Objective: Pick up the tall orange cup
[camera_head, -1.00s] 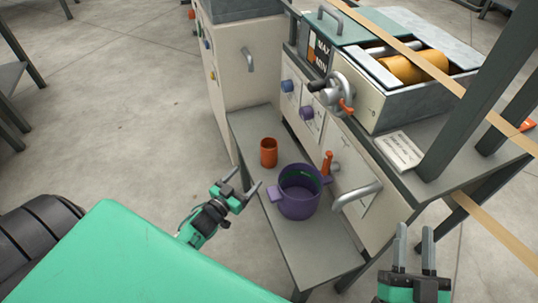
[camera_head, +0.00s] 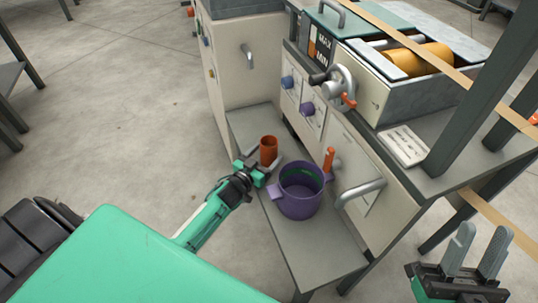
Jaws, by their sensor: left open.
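The tall orange cup (camera_head: 268,148) stands upright on the low grey bench, left of the purple pot. My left gripper (camera_head: 263,164) is at the cup's near side, its open fingers close around the lower part of the cup. Whether the fingers touch the cup cannot be told. The lower part of the cup is partly hidden by the gripper. My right gripper (camera_head: 478,248) is at the lower right, its two fingers spread apart with nothing between them.
The purple pot (camera_head: 301,195) with side handles stands just right of the cup. The low grey bench (camera_head: 320,250) runs along the machine, whose front carries a crank (camera_head: 338,90), knobs and a curved handle (camera_head: 362,194). Open floor lies to the left.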

